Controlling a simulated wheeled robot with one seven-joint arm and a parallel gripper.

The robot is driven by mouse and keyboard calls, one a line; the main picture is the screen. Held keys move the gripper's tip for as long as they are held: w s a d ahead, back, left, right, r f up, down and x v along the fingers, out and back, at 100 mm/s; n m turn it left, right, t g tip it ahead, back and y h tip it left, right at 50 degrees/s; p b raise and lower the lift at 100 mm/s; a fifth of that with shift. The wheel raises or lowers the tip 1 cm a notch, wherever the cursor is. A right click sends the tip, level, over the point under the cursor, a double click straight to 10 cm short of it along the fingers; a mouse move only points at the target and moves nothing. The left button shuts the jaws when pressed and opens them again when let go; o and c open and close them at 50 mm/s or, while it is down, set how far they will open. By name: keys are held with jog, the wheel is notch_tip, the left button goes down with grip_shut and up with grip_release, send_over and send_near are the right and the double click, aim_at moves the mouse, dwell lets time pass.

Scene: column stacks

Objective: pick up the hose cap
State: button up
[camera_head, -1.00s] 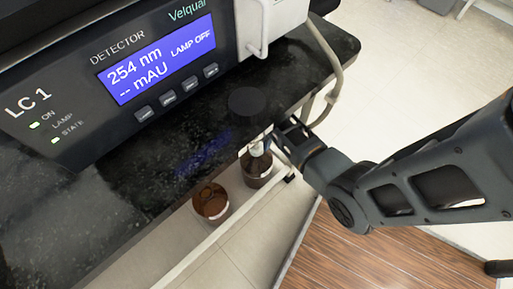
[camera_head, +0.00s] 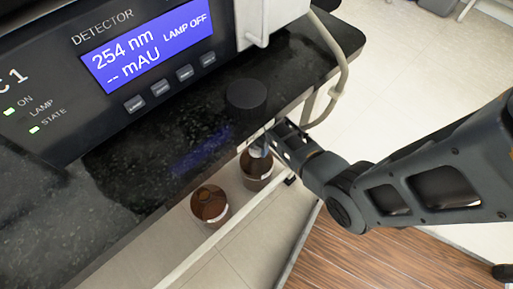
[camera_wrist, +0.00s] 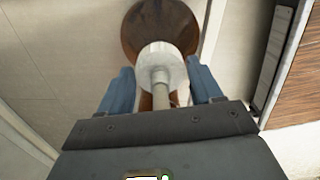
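The hose cap is white and sits on top of a brown bottle (camera_head: 257,172) below the bench edge. In the wrist view the white cap (camera_wrist: 160,62) shows on the brown bottle (camera_wrist: 150,22), with a pale tube rising from it toward the camera. My gripper (camera_wrist: 160,86) is open, its blue fingers apart on the left and right of the tube and the near part of the cap. Gaps show between the fingers and the tube. In the head view my gripper (camera_head: 268,143) reaches in from the right at the cap, partly hiding it.
A second brown bottle (camera_head: 209,204) stands to the left on the lower surface. The dark bench top (camera_head: 150,165) overhangs close by, with a black round knob-like thing (camera_head: 246,95) on it. The detector (camera_head: 150,60) stands behind. A pale rail runs in front of the bottles.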

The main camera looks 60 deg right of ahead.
aim_at(256, 148)
jog(key=c, duration=0.6)
jog(key=shift+r, duration=0.1)
notch_tip(256, 148, up, 10)
jog(key=p, duration=0.4)
jog(key=shift+a, duration=0.1)
